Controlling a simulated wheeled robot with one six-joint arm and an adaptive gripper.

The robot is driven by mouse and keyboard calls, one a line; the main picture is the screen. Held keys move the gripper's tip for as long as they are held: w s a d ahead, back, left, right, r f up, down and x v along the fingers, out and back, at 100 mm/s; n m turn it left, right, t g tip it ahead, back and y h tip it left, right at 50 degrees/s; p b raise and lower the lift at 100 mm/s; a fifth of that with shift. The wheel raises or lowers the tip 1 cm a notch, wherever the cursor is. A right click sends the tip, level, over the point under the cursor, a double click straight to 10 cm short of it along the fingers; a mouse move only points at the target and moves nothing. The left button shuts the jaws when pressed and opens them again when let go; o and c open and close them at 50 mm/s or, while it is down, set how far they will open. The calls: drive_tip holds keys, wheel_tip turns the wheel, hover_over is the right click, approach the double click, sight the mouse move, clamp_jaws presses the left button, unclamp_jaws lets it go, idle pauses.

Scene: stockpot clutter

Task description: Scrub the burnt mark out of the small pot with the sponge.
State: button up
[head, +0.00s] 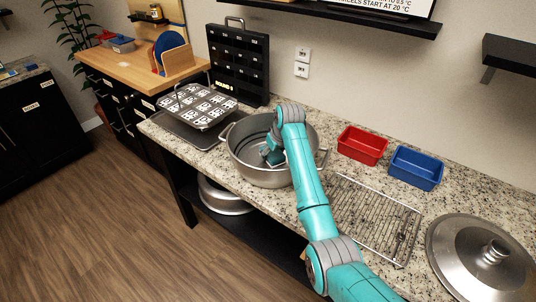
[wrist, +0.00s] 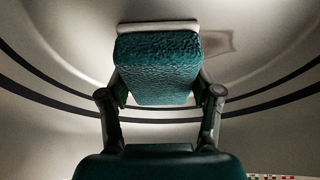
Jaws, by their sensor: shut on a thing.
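The steel pot (head: 258,174) stands open on the counter. My gripper (head: 273,155) reaches down inside it. In the wrist view my gripper (wrist: 160,88) is shut on the sponge (wrist: 157,65), a teal, rough-textured block with a pale layer along its far edge. The pot's pale inner surface with dark rings (wrist: 40,85) fills that view. A faint brownish mark (wrist: 218,42) shows just beyond the sponge's upper right; the sponge may hide part of it. I cannot tell whether the sponge touches the surface. In the head view my arm hides the sponge.
A wire rack (head: 372,222), a red bin (head: 362,145), a blue bin (head: 416,168) and a large lid (head: 478,255) lie to the right. A tray of labelled cells (head: 199,106) and a black upright rack (head: 238,62) stand to the left. Another metal vessel (head: 222,198) sits on the lower shelf.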

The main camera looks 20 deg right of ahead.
sight(257, 160)
drive_tip(key=shift+s+d+f, duration=0.1)
drive_tip(key=shift+d+f, duration=0.2)
drive_tip(key=shift+d, duration=0.6)
drive_tip(key=shift+a+r, duration=0.15)
drive_tip(key=shift+a, duration=3.4)
drive_tip(key=shift+d+r, duration=0.15)
drive_tip(key=shift+d, duration=0.75)
drive_tip(key=shift+d+r, duration=0.1)
drive_tip(key=shift+d, duration=0.8)
drive_tip(key=shift+d+f, duration=0.15)
drive_tip(key=shift+d, duration=1.6)
drive_tip(key=shift+r, duration=3.05)
drive_tip(key=shift+r, duration=1.5)
